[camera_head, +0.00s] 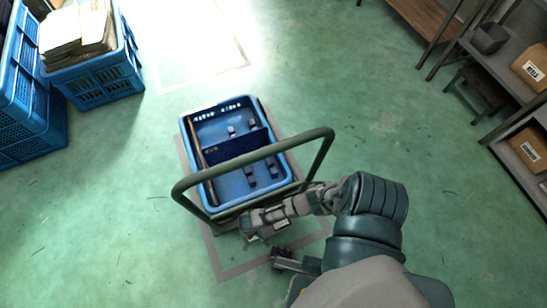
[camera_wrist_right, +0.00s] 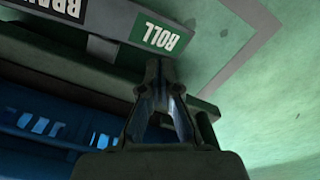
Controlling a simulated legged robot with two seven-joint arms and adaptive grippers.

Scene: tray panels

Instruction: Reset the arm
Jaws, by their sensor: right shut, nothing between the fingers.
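My right arm comes in from the lower right in the head view. Its gripper end (camera_head: 250,236) is low beside the cart's green tube handle (camera_head: 255,152), and the fingers are hard to make out there. In the right wrist view the right gripper (camera_wrist_right: 160,70) has its fingertips together with nothing between them. The tips are close to a grey bar (camera_wrist_right: 105,45) with a green "ROLL" label (camera_wrist_right: 160,32); I cannot tell whether they touch it. My left gripper is not in view.
The cart carries a blue crate (camera_head: 185,128) with a dark divider and several small dark pieces inside. Blue crates (camera_head: 98,82) stand at upper left, one filled with cardboard. Shelves (camera_head: 480,62) with boxes (camera_head: 532,68) stand at right. Green floor (camera_head: 90,215) is clear at lower left.

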